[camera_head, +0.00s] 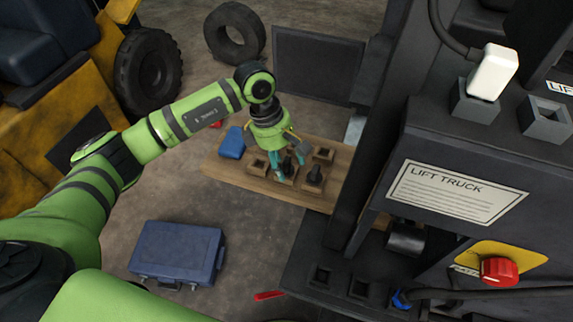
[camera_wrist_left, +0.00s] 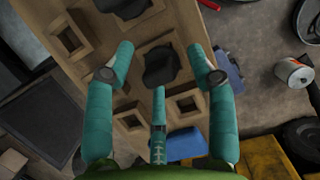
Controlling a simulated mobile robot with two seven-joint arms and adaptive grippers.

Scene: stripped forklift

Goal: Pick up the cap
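Two black cap-like pieces stand in square wooden sockets on the wooden board; I cannot tell which the task means. One black piece (camera_wrist_left: 160,66) lies between the fingers of my left gripper (camera_wrist_left: 160,74) in the left wrist view. The other black piece (camera_wrist_left: 122,8) is at that view's top edge and in the head view (camera_head: 315,177). My left gripper (camera_head: 287,166) is over the wooden board (camera_head: 230,174), its teal fingers spread around the nearer piece. The wrist view shows gaps between fingers and piece. My right gripper is not in view.
Empty wooden sockets (camera_head: 323,154) flank the black pieces. A blue object (camera_head: 231,143) is at the board's left end. The dark forklift body (camera_head: 400,150) rises on the right. A blue case (camera_head: 178,252) lies on the floor, with bare floor around it.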

